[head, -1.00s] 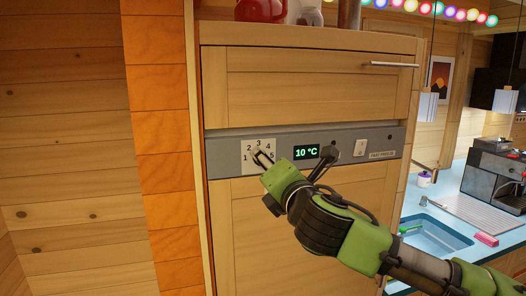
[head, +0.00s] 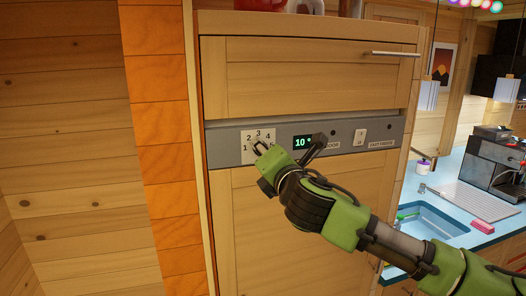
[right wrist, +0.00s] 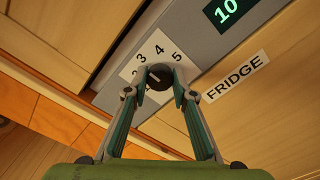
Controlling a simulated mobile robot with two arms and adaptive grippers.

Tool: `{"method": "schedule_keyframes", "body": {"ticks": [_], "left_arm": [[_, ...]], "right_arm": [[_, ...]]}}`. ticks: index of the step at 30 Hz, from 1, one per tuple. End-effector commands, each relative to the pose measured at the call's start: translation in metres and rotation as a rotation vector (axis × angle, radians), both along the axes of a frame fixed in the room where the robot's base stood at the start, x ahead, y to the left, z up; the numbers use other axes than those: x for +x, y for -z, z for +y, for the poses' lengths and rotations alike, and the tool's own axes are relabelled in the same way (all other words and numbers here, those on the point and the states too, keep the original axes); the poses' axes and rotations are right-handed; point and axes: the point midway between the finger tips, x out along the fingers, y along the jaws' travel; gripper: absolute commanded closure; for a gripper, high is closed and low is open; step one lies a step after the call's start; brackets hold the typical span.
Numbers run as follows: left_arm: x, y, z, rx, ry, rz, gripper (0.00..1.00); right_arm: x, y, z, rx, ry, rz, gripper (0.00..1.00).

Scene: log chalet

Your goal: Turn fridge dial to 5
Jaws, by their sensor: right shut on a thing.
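The fridge dial (right wrist: 160,77) is a small dark round knob on a white plate (right wrist: 136,68) with printed numbers up to 5. In the right wrist view a pale mark on the knob points to the left, roughly toward the low numbers; the exact number is unclear. My right gripper (right wrist: 162,84) is shut on the dial, one finger on each side of it. In the head view the right gripper (head: 260,149) covers most of the dial and the plate's lower right. My left gripper is not in view.
A green display (head: 302,143) reads 10 and is partly covered by my right arm. A white switch (head: 360,137) sits to its right on the grey panel (head: 224,147). A wooden drawer front (head: 310,80) is above. A FRIDGE label (right wrist: 236,75) shows in the wrist view.

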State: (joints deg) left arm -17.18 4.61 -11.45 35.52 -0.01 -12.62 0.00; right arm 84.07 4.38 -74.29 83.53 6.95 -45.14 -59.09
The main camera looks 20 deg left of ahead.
Motion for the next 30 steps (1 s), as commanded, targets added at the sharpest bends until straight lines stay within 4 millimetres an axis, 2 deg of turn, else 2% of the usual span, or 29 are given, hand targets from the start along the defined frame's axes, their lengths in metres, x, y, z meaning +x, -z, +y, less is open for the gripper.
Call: {"method": "schedule_keyframes", "body": {"ticks": [11,30], "left_arm": [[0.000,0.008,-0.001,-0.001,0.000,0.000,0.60],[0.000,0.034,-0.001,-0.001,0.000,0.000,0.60]], "right_arm": [[0.001,0.003,0.000,0.094,0.001,0.066,0.97],[0.000,0.004,0.000,0.574,0.001,0.390,0.97]]}}
